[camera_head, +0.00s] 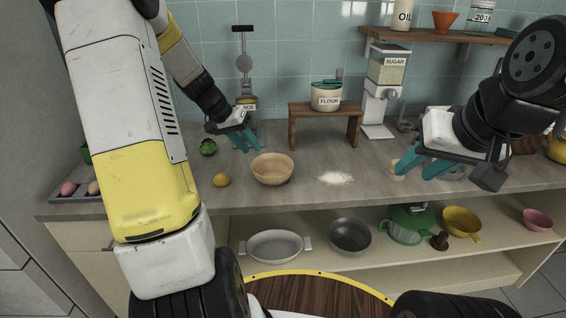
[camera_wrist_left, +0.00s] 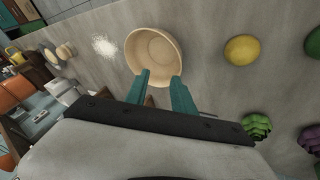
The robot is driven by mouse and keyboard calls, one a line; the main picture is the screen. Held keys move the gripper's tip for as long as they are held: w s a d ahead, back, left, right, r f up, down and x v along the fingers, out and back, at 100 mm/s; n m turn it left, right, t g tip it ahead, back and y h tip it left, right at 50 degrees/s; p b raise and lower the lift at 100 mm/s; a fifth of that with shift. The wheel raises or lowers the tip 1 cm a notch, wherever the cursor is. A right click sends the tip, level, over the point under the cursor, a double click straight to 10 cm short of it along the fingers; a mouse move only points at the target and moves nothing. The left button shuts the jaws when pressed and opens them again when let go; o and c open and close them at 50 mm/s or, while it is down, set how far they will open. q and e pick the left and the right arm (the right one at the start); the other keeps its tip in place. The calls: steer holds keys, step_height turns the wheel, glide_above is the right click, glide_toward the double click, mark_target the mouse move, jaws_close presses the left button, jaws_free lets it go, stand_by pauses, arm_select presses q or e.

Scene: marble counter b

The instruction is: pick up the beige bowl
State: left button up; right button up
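The beige bowl (camera_head: 272,169) stands upright on the grey counter, near its front edge, in the head view. It looks empty in the left wrist view (camera_wrist_left: 153,54). My left gripper (camera_head: 246,141) is above and behind the bowl, to its upper left in the head view. Its teal fingers (camera_wrist_left: 161,84) are apart with nothing between them, and in the left wrist view their tips overlap the bowl's near rim. I cannot tell whether they touch it. My right gripper (camera_head: 415,166) is over the right part of the counter, its teal fingers apart, near a small beige cup (camera_head: 397,169).
A lemon (camera_head: 221,180) and a green artichoke (camera_head: 208,147) lie left of the bowl. White powder (camera_head: 336,179) lies to its right. A wooden stand (camera_head: 293,124) with a flour jar (camera_head: 325,97) and a sugar dispenser (camera_head: 386,70) stand behind. A lower shelf holds pans.

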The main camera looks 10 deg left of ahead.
mark_target(257, 164)
arm_select(q)
steer(key=w+f, duration=0.1)
steer(key=f, duration=0.2)
steer(key=w+f, duration=0.2)
steer(key=f, duration=0.2)
steer(key=w+f, duration=0.1)
steer(key=f, duration=0.2)
steer(key=shift+w+d+f, duration=0.2)
steer(key=shift+d+f, duration=0.05)
steer(key=shift+d, duration=0.15)
jaws_close()
stand_by(1.0)
